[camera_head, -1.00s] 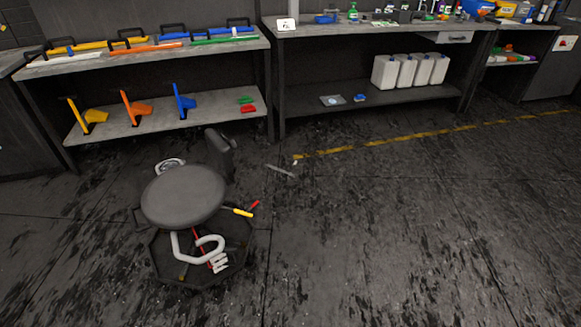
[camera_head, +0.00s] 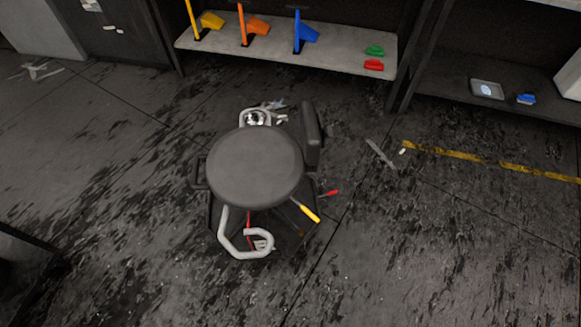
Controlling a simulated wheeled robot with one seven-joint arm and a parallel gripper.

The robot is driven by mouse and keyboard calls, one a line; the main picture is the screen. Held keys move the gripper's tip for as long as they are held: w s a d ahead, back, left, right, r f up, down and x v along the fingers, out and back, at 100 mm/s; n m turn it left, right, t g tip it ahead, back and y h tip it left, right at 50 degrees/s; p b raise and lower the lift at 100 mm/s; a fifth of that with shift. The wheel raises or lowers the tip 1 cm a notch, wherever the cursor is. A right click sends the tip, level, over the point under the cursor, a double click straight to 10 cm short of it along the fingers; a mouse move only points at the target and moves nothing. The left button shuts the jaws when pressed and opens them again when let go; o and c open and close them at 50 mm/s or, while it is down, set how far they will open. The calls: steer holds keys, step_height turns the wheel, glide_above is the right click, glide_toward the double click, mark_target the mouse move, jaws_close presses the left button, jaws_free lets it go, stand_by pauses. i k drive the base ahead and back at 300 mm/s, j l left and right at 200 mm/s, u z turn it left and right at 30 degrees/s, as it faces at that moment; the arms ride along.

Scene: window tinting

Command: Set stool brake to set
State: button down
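The stool (camera_head: 254,167) stands on the dark floor near the middle of the view. It has a round dark grey seat and a small upright backrest (camera_head: 311,135) at its right. A low tray base (camera_head: 290,238) shows partly under the seat, with tools on it. A yellow-handled tool (camera_head: 305,210) and a red-handled tool (camera_head: 329,193) stick out at the right. I cannot make out the stool's brake or its state; the seat hides much of the base. My gripper is not in view.
A low shelf (camera_head: 345,52) behind the stool bears yellow, orange and blue tools. A dark bench (camera_head: 450,98) stands at the back right. A thin tool (camera_head: 381,154) lies on the floor right of the stool. A dark edge (camera_head: 30,243) intrudes at left. The front floor is clear.

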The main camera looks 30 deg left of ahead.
mark_target(332, 192)
steer(key=i+l+u, duration=0.2)
steer(key=i+u, duration=0.25)
steer(key=i+l+u, duration=0.25)
steer(key=u, duration=0.25)
steer(key=i+l+u, duration=0.25)
steer(key=l+u, duration=0.2)
steer(key=i+l+u, duration=0.15)
steer(key=l, duration=0.2)
steer(key=i, duration=0.45)
